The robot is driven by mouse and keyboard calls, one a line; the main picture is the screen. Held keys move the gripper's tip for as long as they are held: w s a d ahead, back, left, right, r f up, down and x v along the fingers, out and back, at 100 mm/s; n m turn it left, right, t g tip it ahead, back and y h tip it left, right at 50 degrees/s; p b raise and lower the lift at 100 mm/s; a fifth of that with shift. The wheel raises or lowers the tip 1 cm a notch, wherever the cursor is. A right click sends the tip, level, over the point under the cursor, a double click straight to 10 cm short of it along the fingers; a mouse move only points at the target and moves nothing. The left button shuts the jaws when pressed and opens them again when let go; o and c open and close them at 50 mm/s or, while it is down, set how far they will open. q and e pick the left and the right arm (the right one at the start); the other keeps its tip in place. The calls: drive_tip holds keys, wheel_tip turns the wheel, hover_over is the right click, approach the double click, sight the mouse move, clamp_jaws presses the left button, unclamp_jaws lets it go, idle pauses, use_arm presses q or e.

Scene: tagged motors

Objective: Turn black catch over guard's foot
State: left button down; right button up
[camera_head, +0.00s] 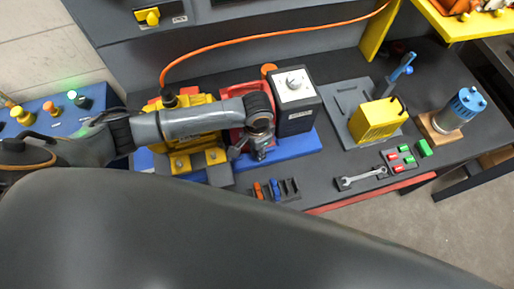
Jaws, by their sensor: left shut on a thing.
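My left gripper (259,153) comes in from the left, over the yellow motor, and points down at the front of the red guard (232,107). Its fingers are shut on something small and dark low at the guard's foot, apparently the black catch. The fingers hide most of it, so its turn angle cannot be told. The guard stands between the yellow motor (205,141) and a black box with a white top (295,86), on a blue base (292,151). My right gripper is not in view.
A yellow box with a black handle (377,119) stands on a grey plate to the right. A blue-capped cylinder (461,108), a wrench (360,178) and a small slotted rack (276,189) are also on the bench. An orange cable (260,37) arches behind.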

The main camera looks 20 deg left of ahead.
use_arm(q)
drive_tip(key=shift+m, duration=0.5)
drive_tip(key=c, duration=1)
unclamp_jaws()
wheel_tip(320, 180, up, 12)
